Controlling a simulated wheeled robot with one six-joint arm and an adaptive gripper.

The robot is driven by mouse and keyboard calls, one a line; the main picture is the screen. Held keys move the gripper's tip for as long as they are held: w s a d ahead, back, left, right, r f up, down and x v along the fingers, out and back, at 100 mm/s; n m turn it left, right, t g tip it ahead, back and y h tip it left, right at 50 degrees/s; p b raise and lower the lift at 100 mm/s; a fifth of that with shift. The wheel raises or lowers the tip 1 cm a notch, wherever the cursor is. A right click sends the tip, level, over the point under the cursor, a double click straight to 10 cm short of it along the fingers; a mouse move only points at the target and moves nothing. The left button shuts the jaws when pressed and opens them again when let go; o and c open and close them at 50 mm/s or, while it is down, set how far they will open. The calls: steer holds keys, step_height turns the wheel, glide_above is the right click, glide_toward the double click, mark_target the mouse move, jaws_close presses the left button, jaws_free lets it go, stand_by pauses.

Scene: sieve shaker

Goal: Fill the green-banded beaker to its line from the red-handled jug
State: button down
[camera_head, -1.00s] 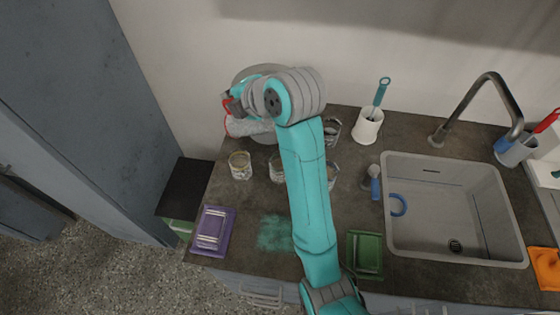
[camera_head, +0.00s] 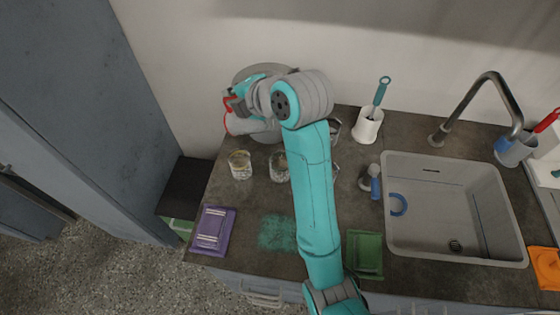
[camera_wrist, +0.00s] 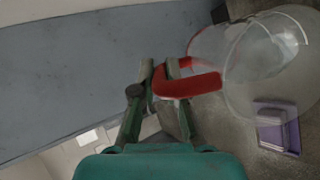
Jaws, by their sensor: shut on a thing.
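My gripper (camera_head: 236,100) is at the back left of the counter, shut on the red handle of the clear jug (camera_head: 250,125). In the wrist view, the gripper (camera_wrist: 165,78) closes on the red handle and the jug (camera_wrist: 250,62) appears tilted, its round rim towards the right. Whether liquid is in it or leaving it is not clear. A glass beaker (camera_head: 240,165) stands below the jug in the head view, and another beaker (camera_head: 279,166) stands right of it, beside my arm. More glassware is partly hidden behind my arm. I cannot tell which beaker has the green band.
A large grey round object (camera_head: 265,72) stands behind the jug. A purple tray (camera_head: 213,230) lies front left, a green one (camera_head: 367,255) right of my arm. A white holder (camera_head: 368,126) with a teal-handled brush stands at the back. The sink (camera_head: 455,210) is at right.

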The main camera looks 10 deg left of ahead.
mark_target(227, 107)
steer(key=shift+s+d+r+y+p, duration=0.1)
steer(key=shift+d+r+y+p, duration=0.25)
steer(key=shift+r+y+p, duration=0.2)
stand_by(3.0)
steer(key=a+f+h, duration=0.1)
steer(key=f+h, duration=0.1)
steer(key=a+f+h, duration=0.1)
steer(key=shift+w+a+f+n+g, duration=0.2)
steer(key=shift+w+a+n+g, duration=0.1)
steer(key=shift+a+g, duration=0.1)
steer(key=shift+d+f+h, duration=0.3)
steer(key=shift+d+h, duration=0.05)
steer(key=shift+a+f, duration=0.3)
steer(key=shift+a, duration=0.05)
steer(key=w+a+f+n+g+h+b, duration=0.1)
steer(key=a+f+n+g+h+b, duration=0.1)
steer(key=a+f+h, duration=0.4)
steer(key=shift+w+f+h+b, duration=0.3)
steer(key=shift+f+h+b, duration=0.4)
steer(key=shift+h, duration=0.4)
steer(key=shift+a+f, duration=0.1)
steer(key=shift+f, duration=0.05)
